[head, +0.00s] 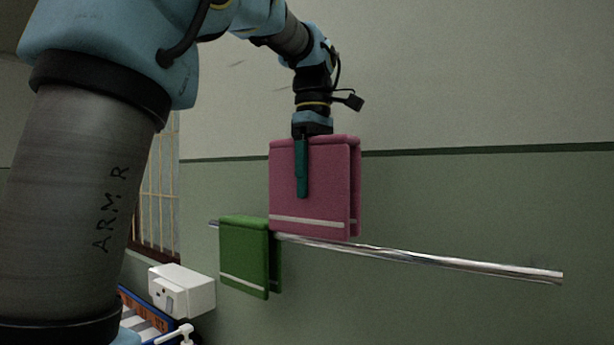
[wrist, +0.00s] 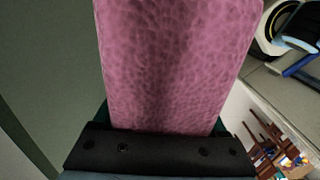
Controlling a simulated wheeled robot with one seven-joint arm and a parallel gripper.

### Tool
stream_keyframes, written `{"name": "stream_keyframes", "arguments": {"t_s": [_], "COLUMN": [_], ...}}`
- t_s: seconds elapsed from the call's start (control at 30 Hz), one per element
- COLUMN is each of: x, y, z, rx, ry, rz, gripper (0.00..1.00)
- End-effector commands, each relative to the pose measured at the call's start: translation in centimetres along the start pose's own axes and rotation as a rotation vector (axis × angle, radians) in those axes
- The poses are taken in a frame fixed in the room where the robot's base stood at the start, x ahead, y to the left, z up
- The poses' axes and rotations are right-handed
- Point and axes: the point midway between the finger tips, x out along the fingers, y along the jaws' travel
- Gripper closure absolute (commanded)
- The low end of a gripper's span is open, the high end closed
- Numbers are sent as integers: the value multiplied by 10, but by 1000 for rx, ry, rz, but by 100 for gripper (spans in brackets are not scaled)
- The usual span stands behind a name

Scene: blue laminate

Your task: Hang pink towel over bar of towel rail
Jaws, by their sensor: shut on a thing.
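The pink towel (head: 312,180) is folded over with a white stripe near its lower edge. My gripper (head: 302,190) is shut on it from above, a green finger lying on its front face. The towel hangs upright, its lower edge near the bar of the towel rail (head: 440,261) in the head view; it hides part of the bar. I cannot tell the depth gap between towel and bar. In the wrist view the pink towel (wrist: 178,60) fills the middle, and the gripper's fingers are mostly hidden behind it.
A green towel (head: 243,253) hangs over the left part of the bar, just left of and below the pink towel. The bar is bare to the right. A white box (head: 182,290) is at the lower left by the wall. The wrist view shows wooden chairs (wrist: 268,140) far below.

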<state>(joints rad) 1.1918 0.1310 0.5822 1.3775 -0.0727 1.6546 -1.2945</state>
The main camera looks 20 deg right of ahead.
Motion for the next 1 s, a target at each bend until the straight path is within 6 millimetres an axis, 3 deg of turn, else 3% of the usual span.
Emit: {"name": "stream_keyframes", "arguments": {"t_s": [0.63, 1.0], "x": [-1, 33], "y": [50, 48], "z": [0, 0], "rx": [1, 1], "ry": [1, 1], "rz": [1, 1], "gripper": [85, 85]}}
